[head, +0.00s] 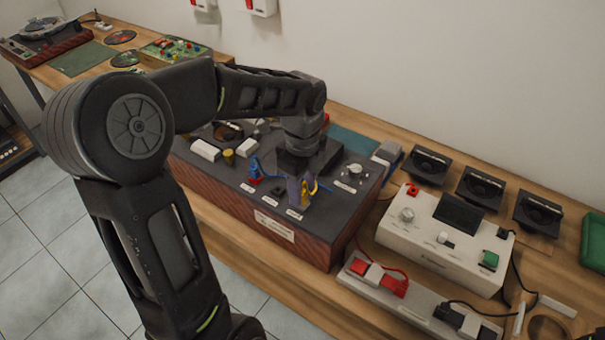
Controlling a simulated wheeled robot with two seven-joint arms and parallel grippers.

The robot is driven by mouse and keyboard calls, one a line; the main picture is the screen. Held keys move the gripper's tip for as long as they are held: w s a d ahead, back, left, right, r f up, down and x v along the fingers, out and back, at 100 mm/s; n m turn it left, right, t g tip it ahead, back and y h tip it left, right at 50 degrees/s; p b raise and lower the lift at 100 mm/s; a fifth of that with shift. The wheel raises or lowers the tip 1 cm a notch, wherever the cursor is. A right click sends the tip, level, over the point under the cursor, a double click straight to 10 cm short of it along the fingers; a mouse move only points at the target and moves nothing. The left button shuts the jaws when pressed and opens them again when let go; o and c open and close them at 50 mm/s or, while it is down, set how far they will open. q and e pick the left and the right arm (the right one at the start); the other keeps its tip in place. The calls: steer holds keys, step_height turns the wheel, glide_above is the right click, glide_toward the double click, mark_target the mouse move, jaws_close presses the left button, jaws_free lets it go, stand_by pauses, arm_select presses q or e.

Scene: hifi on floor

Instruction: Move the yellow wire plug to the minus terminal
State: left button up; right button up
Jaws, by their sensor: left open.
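My left gripper (300,192) points down over the front part of a dark-topped box (345,215) with reddish striped sides. It is open. A small yellow piece (313,187), which looks like the yellow wire plug, stands upright right beside its fingers. I cannot tell whether it lies between them or touches them. Small white labels (294,214) lie along the box's front edge, too small to read, so I cannot pick out the minus terminal. My arm hides part of the box top.
A white control unit (445,240) stands to the right of the box. A grey strip (415,308) with red and black plugs lies in front of it. Black speaker-like units (480,188) line the wall. A turntable (45,35) is at the far left.

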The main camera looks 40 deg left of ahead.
arm_select(q)
steer(key=shift+f, duration=1.05)
jaws_close()
steer(key=c, duration=0.6)
jaws_free()
steer(key=shift+c, duration=0.2)
jaws_close()
